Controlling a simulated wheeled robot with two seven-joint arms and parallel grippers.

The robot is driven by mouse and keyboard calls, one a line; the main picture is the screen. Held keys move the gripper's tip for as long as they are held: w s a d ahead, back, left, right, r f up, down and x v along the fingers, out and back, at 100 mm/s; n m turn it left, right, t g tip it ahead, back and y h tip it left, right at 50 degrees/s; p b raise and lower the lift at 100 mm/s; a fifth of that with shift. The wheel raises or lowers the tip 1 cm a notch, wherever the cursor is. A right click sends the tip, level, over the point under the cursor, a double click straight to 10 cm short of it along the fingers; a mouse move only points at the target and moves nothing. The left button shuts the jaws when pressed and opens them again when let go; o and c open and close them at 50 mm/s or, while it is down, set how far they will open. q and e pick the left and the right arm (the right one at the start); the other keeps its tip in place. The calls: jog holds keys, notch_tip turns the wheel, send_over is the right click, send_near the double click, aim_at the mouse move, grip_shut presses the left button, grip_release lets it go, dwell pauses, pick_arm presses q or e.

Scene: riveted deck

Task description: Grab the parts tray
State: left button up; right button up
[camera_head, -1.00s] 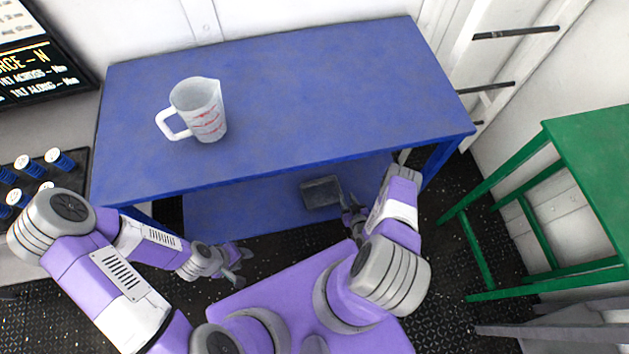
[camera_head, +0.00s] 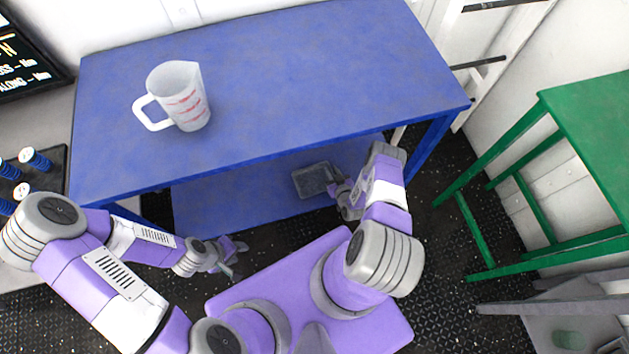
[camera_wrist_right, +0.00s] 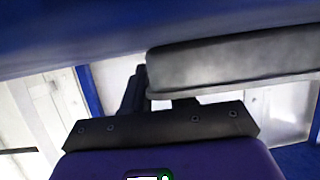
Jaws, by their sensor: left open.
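The parts tray is a grey, shallow, open tray (camera_head: 312,178) on the blue lower shelf under the table. Its dark grey edge fills the upper right of the right wrist view (camera_wrist_right: 230,60), very close. My right gripper (camera_head: 338,187) is at the tray's right side in the head view. One dark finger shows beside the tray edge in the wrist view; the other is mostly hidden, so whether the jaws are shut on the tray is unclear. My left gripper (camera_head: 236,254) is open and empty in front of the shelf, low and left of the tray.
A blue table (camera_head: 290,70) stands over the shelf (camera_head: 230,195), with a translucent measuring jug (camera_head: 188,98) on top. A green stool or table (camera_head: 595,140) stands at the right. A dark rack of blue-and-white pieces (camera_head: 50,165) is at the left. Dark floor (camera_head: 450,270) is open between.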

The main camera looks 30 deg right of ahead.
grip_shut()
jog(key=shift+r, duration=0.1)
